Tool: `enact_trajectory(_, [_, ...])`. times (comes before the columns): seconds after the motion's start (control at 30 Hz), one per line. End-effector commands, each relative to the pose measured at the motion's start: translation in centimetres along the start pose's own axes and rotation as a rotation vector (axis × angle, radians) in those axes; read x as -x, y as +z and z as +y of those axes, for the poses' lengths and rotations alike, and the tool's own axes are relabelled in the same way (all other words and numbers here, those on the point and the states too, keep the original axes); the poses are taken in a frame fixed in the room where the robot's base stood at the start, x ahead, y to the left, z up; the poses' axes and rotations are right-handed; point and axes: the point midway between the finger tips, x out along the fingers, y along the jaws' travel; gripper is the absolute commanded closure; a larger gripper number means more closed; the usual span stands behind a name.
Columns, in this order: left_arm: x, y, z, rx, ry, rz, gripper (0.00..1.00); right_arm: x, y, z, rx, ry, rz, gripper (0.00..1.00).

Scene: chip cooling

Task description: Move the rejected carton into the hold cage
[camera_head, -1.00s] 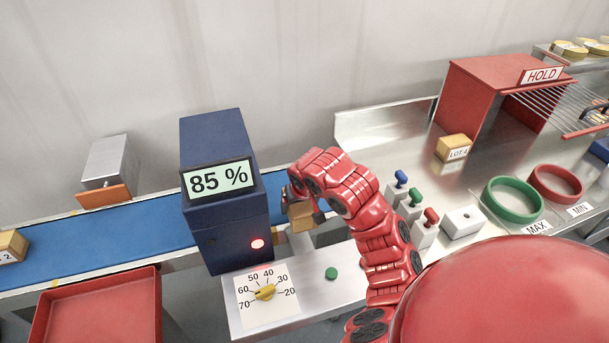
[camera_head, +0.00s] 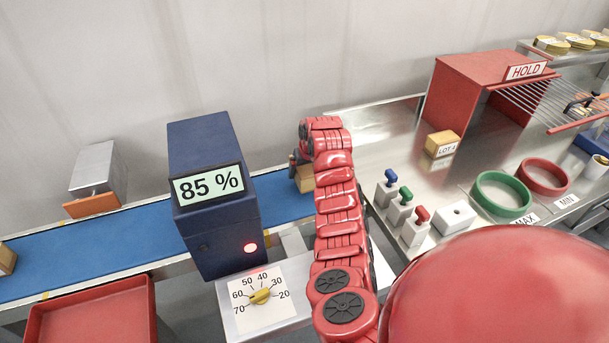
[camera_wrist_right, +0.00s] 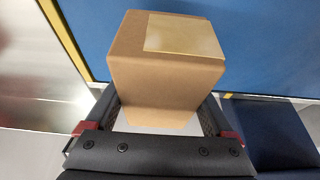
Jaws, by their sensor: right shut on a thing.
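My right gripper (camera_head: 295,164) is shut on a small brown carton (camera_head: 305,180) over the blue conveyor belt, just right of the blue checking machine. In the right wrist view the carton (camera_wrist_right: 165,75) sits between the two fingers, with a pale label on its upper face. My forearm partly covers it in the head view. The hold cage (camera_head: 455,80) is a red box with a HOLD sign at the right back. Its wire grille (camera_head: 545,100) sticks out forward, roughly level, with a dark handle. My left gripper is not in view.
A carton marked LOT (camera_head: 441,143) stands on the steel table before the cage. Switches (camera_head: 400,210), a green ring (camera_head: 502,193) and a red ring (camera_head: 543,177) lie nearer. The blue machine (camera_head: 215,225) reads 85 % with a red light. A red tray (camera_head: 90,315) is at lower left.

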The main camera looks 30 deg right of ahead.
Motion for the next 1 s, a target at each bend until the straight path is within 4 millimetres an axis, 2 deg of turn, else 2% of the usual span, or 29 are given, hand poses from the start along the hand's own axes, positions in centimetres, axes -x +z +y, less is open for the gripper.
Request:
enact_trajectory(0.23, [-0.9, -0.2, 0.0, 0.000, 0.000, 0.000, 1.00, -0.8, -0.1, 0.2, 0.003, 0.000, -0.005, 0.92])
enact_trajectory(0.4, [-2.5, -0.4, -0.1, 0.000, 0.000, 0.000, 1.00, -2.9, 1.0, 0.2, 0.003, -0.001, -0.008, 0.92])
enact_trajectory(0.83, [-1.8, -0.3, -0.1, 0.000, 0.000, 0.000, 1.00, -4.1, 1.3, 0.2, 0.003, 0.001, 0.000, 0.92])
enact_trajectory(0.87, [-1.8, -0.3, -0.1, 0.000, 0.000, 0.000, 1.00, -4.0, 1.3, 0.2, 0.003, 0.001, -0.001, 0.09])
enact_trajectory(0.9, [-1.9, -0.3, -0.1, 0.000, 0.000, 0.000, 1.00, -4.0, 1.2, 0.2, 0.003, 0.001, -0.001, 0.02])
enact_trajectory(1.0, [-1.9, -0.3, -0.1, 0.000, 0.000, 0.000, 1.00, -4.0, 1.3, 0.2, 0.003, 0.000, -0.002, 0.00])
